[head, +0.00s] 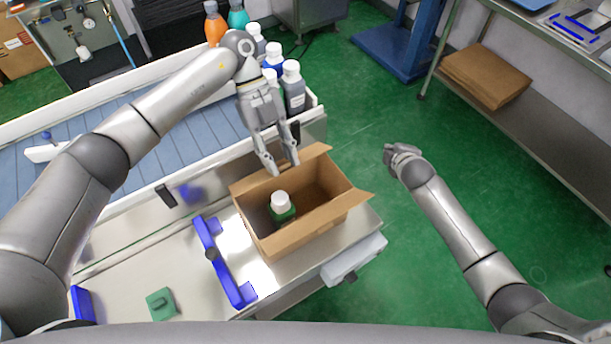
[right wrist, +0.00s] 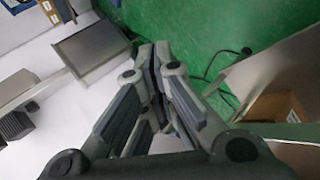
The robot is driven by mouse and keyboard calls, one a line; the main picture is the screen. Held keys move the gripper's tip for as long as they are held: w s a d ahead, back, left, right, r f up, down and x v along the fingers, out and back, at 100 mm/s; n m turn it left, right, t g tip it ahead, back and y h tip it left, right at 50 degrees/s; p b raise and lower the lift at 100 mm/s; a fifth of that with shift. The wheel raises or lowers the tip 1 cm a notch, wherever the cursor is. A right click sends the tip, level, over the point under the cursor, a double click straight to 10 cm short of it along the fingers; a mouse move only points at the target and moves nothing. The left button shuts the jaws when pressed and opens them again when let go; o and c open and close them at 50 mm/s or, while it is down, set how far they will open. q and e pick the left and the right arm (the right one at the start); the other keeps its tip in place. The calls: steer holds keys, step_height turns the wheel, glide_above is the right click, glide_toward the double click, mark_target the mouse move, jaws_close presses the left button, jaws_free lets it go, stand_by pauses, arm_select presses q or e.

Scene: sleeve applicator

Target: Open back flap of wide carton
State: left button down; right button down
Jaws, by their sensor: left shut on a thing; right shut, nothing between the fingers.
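The open brown carton (head: 310,228) stands on the metal table, with a green bottle with a white cap (head: 281,203) inside. A piece of its cardboard (head: 315,152) stands up along the back edge; another edge sticks out at the right. My left gripper (head: 281,168) reaches down to the carton's back edge, shut on what looks like the back flap; the fingers hide the exact grip. My right gripper (head: 390,150) is shut and empty, right of the carton above the green floor. Its closed fingers also show in the right wrist view (right wrist: 153,60).
Several capped bottles (head: 293,85) stand at the end of the conveyor (head: 110,160) behind the carton. A blue bracket (head: 222,262) and a green block (head: 161,303) are left of it. A steel shelf (head: 560,160) holding flat cardboard (head: 486,76) stands at the right.

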steer(key=s+a+r+n+y, duration=0.2)
steer(key=a+r+n, duration=0.4)
steer(key=a+r, duration=0.25)
steer(key=s+a+r+n+y, duration=0.2)
steer(key=a+r+n, duration=0.45)
steer(key=r, duration=0.25)
steer(key=s+a+r+n+g, duration=0.2)
steer(key=s+a+n, duration=0.1)
steer(key=s+n, duration=0.55)
steer(key=s+a+r+n+g, duration=0.25)
steer(key=s+n, duration=0.35)
steer(key=s, duration=0.5)
steer(key=a+x, duration=0.1)
steer(key=x, duration=0.9)
steer(key=shift+r, duration=0.2)
steer(key=shift+w+r, duration=0.1)
